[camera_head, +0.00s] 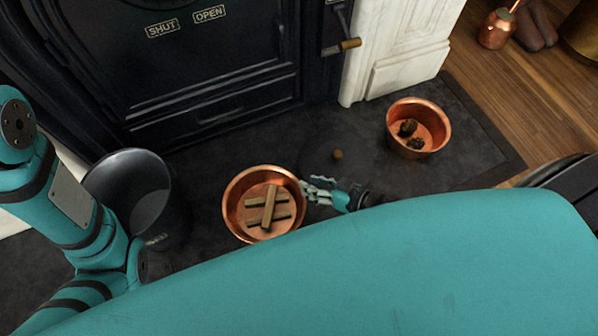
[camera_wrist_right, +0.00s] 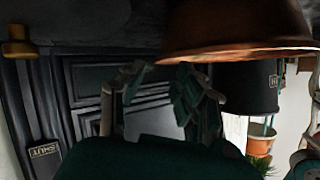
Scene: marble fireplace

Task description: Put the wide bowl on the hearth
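A copper bowl with several wooden sticks in it (camera_head: 231,205) sits upright on the dark stone hearth (camera_head: 395,178), in front of the stove. A second copper bowl (camera_head: 440,118), holding dark pine cones, stands farther right on the hearth. Which one is the wide bowl I cannot tell for certain. My right gripper (camera_head: 318,188) is beside the right rim of the bowl with sticks. The upside-down right wrist view shows its fingers (camera_wrist_right: 160,95) apart with nothing clearly between them; a copper bowl (camera_wrist_right: 235,30) is close by. My left arm shows at the left, its gripper out of frame.
A black bucket (camera_head: 130,190) stands left of the bowl with sticks. A wooden knob (camera_head: 338,154) sits on something dark between the bowls. The black stove (camera_head: 210,100) and white marble (camera_head: 410,72) border the back. A copper pot (camera_head: 495,30) stands on the wood floor.

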